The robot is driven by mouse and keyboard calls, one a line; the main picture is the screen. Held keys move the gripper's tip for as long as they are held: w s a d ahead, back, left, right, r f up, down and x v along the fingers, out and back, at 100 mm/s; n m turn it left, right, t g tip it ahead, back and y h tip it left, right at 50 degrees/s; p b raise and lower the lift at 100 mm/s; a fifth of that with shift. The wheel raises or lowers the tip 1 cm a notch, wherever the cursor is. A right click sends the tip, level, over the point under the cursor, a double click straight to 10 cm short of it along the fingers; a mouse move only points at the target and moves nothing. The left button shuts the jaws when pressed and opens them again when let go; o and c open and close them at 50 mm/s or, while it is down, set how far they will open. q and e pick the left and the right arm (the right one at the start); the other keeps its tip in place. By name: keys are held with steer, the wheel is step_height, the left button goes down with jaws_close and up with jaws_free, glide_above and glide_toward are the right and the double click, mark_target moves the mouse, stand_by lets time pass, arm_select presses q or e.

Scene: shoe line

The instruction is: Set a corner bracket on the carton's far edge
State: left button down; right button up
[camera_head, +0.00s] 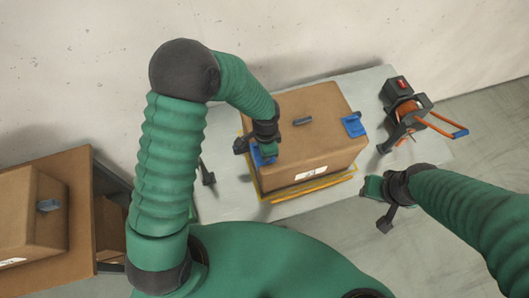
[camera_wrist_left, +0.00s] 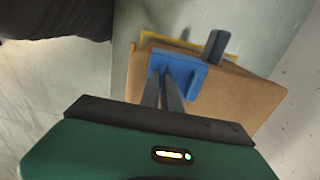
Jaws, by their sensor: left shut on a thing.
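My left gripper (camera_head: 265,150) is shut on another blue corner bracket (camera_head: 258,158) at the carton's left edge. In the left wrist view, the fingers (camera_wrist_left: 168,92) meet the blue bracket (camera_wrist_left: 190,74), which lies against the carton (camera_wrist_left: 235,98); whether it is fully seated I cannot tell. My right gripper (camera_head: 372,188) is right of the carton, apart from it; its jaws are too small to read.
A strapping tool (camera_head: 405,108) with an orange roll and blue-tipped handle stands on the table (camera_head: 375,82) at right. A yellow-edged mat (camera_head: 312,190) lies under the carton. At left, another carton (camera_head: 30,215) with a blue piece sits on a brown shelf (camera_head: 80,200).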

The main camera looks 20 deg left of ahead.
arm_select(q)
steer(key=shift+a, duration=0.1)
arm_select(e)
steer(key=shift+w+a, duration=0.1)
steer(key=shift+a, duration=0.2)
steer(key=shift+d, duration=0.2)
arm_select(q)
steer(key=shift+w+f, duration=0.1)
steer(key=shift+f, duration=0.3)
arm_select(e)
steer(key=shift+f, duration=0.1)
stand_by(0.6)
arm_select(q)
steer(key=c, duration=1.5)
jaws_free()
steer(key=o, duration=0.4)
